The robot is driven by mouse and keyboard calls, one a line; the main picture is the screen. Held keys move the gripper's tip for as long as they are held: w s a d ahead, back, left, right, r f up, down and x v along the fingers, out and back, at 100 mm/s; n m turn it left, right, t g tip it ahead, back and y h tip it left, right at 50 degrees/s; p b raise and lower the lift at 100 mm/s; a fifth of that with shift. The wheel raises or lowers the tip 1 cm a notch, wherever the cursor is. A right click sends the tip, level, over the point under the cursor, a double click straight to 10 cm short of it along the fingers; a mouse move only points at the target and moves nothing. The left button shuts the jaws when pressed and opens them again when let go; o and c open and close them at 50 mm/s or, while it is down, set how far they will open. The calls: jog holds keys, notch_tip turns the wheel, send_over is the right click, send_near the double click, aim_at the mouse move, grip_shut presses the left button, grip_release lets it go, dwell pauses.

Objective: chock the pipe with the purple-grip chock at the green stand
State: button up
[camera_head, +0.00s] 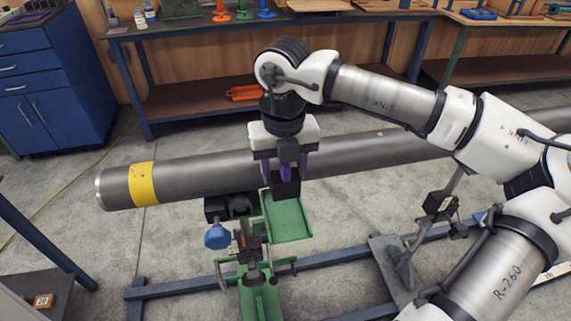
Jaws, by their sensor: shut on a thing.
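The grey pipe (215,171) runs across the view, with a yellow band near its left end. My gripper (284,172) is in front of the pipe, pointing down, and is shut on the purple-grip chock (286,173). Only some purple shows between the fingers, and the fingers hide most of the chock. The green stand (262,297) is below, with a green tray (290,218) under the gripper. I cannot tell whether the chock touches the pipe or tray.
A blue knob (217,236) and dark clamp parts (250,240) sit left of the tray. A second support (400,260) stands to the right on a blue floor frame (180,287). A workbench (340,20) is behind and a blue cabinet (45,90) at the left.

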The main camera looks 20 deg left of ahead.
jog(key=shift+d+f+b, duration=0.1)
jog(key=shift+f+b, duration=1.95)
jog(key=shift+f, duration=2.2)
jog(key=shift+w+a+f+b, duration=0.1)
jog(key=shift+w+a+b, duration=0.1)
jog(key=shift+w+a, duration=0.3)
jog(key=shift+w+a+b, duration=0.2)
jog(key=shift+w+a, duration=0.05)
jog(key=shift+w, duration=0.4)
jog(key=o, duration=1.2)
jog(key=shift+c, duration=0.2)
jog(key=shift+s+d+r+p, duration=0.15)
jog(key=shift+r+p, duration=0.35)
jog(key=shift+r, duration=0.7)
jog(key=shift+s+r+p, duration=0.1)
jog(key=shift+r+p, duration=0.45)
jog(key=shift+r, duration=0.6)
jog(key=shift+s+d+r+p, duration=0.15)
jog(key=shift+r+p, duration=0.35)
jog(key=shift+r, duration=0.7)
